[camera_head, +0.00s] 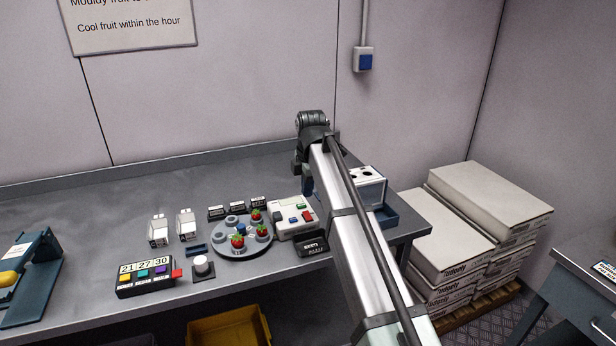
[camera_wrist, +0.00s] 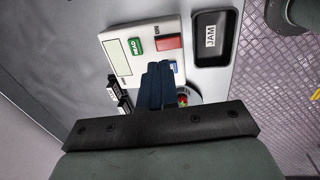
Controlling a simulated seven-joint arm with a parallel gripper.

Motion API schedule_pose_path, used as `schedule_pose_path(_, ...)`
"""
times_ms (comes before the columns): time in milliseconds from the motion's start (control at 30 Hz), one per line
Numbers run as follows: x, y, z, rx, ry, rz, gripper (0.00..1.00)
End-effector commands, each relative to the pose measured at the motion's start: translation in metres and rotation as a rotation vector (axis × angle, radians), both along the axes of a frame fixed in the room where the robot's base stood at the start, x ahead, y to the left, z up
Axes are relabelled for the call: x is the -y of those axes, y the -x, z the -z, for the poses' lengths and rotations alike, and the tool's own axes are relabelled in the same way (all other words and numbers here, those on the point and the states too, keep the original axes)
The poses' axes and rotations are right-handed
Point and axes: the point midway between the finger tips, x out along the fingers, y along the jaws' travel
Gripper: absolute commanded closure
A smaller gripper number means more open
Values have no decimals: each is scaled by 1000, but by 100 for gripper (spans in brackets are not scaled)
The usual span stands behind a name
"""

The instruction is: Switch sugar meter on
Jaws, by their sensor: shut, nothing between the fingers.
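The white meter (camera_head: 284,211) lies on the grey bench just left of my arm, with green, red and blue controls. In the wrist view it (camera_wrist: 120,32) shows a pale display, a green READ button (camera_wrist: 135,45), a red switch (camera_wrist: 169,43) beside the word ON, and a partly hidden blue button (camera_wrist: 174,68). My gripper (camera_wrist: 157,68) is shut and empty, its dark blue fingers over the meter's lower part in that view, near the red switch. I cannot tell whether they touch the meter. The switch position is unclear. In the head view the fingers are mostly hidden by my arm.
A black JAM tray (camera_head: 313,249) lies close beside the meter. A round grey plate (camera_head: 232,254) with strawberries is left of it. Small labelled black blocks (camera_head: 237,208) stand behind the plate. A timer (camera_head: 149,278) sits front left. Stacked cartons (camera_head: 453,245) stand right of the bench.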

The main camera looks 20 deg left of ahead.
Motion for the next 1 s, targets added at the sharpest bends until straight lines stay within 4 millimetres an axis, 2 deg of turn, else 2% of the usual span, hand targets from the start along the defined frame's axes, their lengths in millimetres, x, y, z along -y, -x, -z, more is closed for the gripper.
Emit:
schedule_pose_path(200, -3, -3, 36, 0, 0, 0, 100)
schedule_pose_path(400, -6, -5, 57, 1, -1, 0, 100)
schedule_pose_path(600, -6, -6, 65, 1, -1, 0, 100)
schedule_pose_path(1000, -8, -7, 68, 0, 0, 0, 100)
